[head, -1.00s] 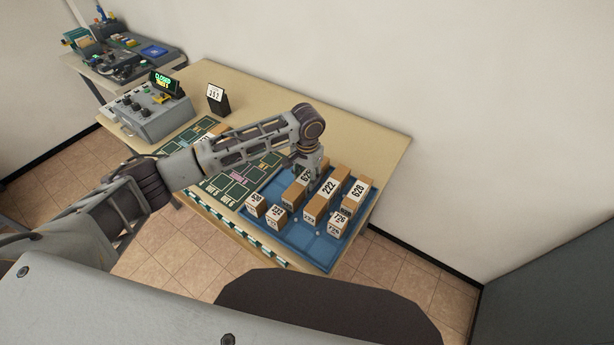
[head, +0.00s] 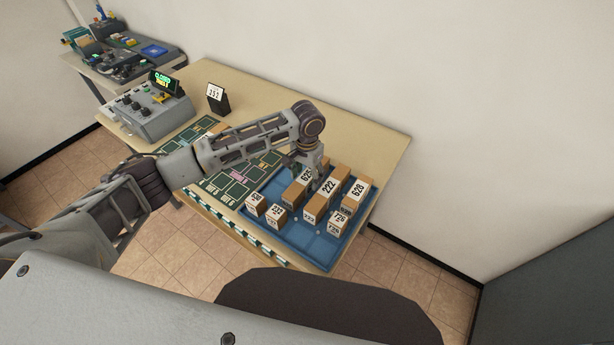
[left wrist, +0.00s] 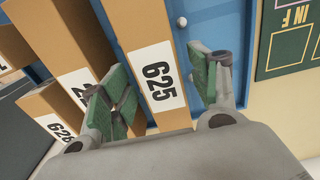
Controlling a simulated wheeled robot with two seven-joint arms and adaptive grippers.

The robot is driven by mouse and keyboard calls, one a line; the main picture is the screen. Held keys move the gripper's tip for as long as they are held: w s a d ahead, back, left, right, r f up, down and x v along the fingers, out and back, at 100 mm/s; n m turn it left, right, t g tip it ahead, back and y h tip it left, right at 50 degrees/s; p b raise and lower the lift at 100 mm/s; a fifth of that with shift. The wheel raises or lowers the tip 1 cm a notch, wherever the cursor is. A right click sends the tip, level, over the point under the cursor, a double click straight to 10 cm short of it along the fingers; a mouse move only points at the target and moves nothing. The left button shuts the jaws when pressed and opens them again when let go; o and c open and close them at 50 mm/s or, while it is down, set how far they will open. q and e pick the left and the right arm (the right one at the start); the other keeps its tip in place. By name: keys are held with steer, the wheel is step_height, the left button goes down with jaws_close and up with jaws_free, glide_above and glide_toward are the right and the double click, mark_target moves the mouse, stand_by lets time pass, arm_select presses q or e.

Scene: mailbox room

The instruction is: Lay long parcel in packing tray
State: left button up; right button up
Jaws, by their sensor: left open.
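A long brown parcel labelled 625 (head: 296,190) lies in the blue tray (head: 335,252) at the table's right end. It also shows in the left wrist view (left wrist: 150,45), passing between the two fingers. My left gripper (head: 308,178) is open around this parcel, with a green-padded finger on either side. In the left wrist view the left gripper (left wrist: 165,88) shows gaps beside the parcel, mostly on the right. Two more long parcels, 222 (head: 322,198) and 628 (head: 357,192), lie in the tray to its right. My right gripper is out of view.
Small boxes (head: 276,216) stand along the tray's near side. A dark green marked mat (head: 228,187) lies left of the tray. A grey console (head: 150,117) and a number stand (head: 217,98) are farther left. Bare table lies behind the tray.

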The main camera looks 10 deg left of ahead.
mark_target(307, 176)
arm_select(q)
step_height(307, 176, up, 12)
steer(key=shift+f+b, duration=0.25)
steer(key=shift+b, duration=0.15)
stand_by(0.7)
